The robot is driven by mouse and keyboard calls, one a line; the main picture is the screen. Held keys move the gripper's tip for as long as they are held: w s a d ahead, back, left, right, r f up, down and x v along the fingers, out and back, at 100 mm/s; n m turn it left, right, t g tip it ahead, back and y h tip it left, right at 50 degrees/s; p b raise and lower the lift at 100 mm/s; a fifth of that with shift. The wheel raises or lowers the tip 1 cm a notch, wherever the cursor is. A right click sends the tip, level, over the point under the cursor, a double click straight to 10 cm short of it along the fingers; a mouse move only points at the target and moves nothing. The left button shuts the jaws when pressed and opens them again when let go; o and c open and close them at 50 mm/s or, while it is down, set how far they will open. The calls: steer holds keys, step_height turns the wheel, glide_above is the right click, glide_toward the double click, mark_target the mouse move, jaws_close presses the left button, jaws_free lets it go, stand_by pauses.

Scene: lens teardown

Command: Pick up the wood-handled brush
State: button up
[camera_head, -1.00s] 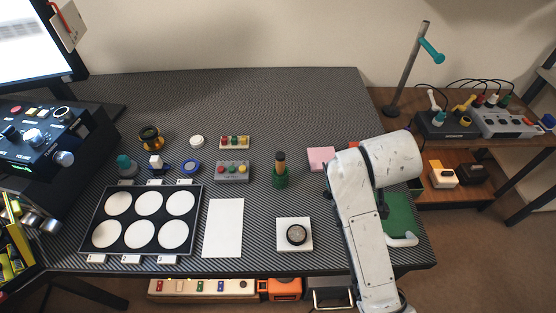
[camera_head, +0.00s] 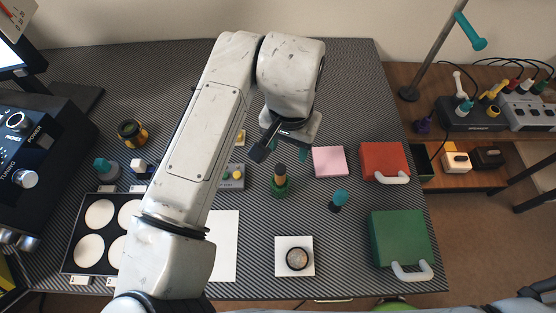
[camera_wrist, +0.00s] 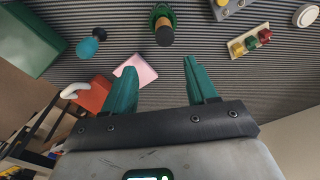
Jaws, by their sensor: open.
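The wood-handled brush (camera_head: 279,180) stands in a green holder (camera_head: 279,190) on the dark striped table, with a tan shaft and a dark top. In the wrist view the brush (camera_wrist: 163,34) is at the top centre, end toward the camera, inside its holder (camera_wrist: 160,14). My gripper (camera_head: 289,153) is above the table, just behind the brush in the head view. Its teal fingers (camera_wrist: 160,66) are apart with nothing between them. The brush lies beyond the fingertips and is not touched.
A pink pad (camera_head: 328,161), a teal-topped item (camera_head: 339,200), a red case (camera_head: 383,160) and a green case (camera_head: 399,236) are to the right. A white pad with a round lens (camera_head: 296,258) is in front. A grey button box (camera_head: 234,180) stands close to the left.

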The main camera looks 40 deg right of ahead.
mark_target(280, 175)
steer(key=shift+s+a+f, duration=0.1)
steer(key=shift+a+f, duration=0.1)
steer(key=shift+a, duration=0.55)
steer(key=shift+a+f, duration=0.15)
steer(key=shift+f, duration=0.1)
steer(key=f, duration=1)
steer(key=shift+w+f, duration=0.2)
jaws_close()
